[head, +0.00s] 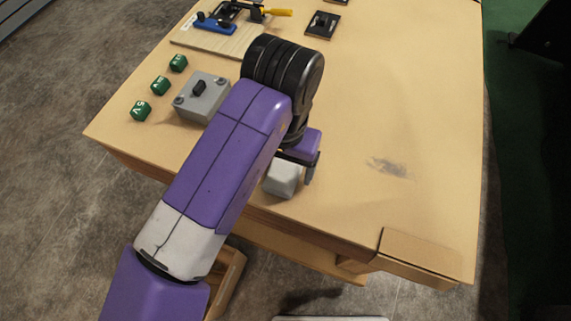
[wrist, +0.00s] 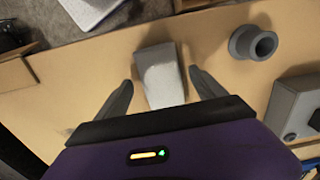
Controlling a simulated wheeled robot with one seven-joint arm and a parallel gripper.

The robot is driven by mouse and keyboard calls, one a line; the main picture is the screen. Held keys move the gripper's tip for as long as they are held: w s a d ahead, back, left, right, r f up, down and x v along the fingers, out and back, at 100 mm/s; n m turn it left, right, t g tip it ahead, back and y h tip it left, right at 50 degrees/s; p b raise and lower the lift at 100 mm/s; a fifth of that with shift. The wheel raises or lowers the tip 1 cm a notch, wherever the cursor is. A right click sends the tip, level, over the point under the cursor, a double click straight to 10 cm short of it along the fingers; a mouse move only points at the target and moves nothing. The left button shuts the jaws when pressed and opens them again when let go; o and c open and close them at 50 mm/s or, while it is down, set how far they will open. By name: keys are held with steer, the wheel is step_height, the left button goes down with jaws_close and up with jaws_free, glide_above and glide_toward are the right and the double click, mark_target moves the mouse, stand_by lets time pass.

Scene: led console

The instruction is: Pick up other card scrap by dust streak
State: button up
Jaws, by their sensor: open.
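The dust streak (head: 388,167) is a dark grey smudge on the bare right part of the tan table. I cannot make out a flat card scrap beside it in the head view. My gripper (wrist: 155,83) is open. Its two fingers stand on either side of a pale grey block (wrist: 160,75) in the wrist view, with gaps between. In the head view this block (head: 282,178) sits near the table's front edge, below my gripper (head: 297,168), partly covered by my arm. I cannot tell whether it is card.
A grey switch box (head: 203,97) and several green blocks (head: 160,85) are at the left. A grey ring-shaped piece (wrist: 253,43) lies right of the block. A wooden board (head: 215,40) with a clamp and a dark plate (head: 322,24) are at the back. The table's right side is mostly clear.

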mark_target(284, 171)
steer(key=shift+f, duration=0.55)
steer(key=c, duration=1.4)
steer(key=shift+c, duration=0.2)
step_height(284, 171, up, 20)
steer(key=shift+b, duration=0.4)
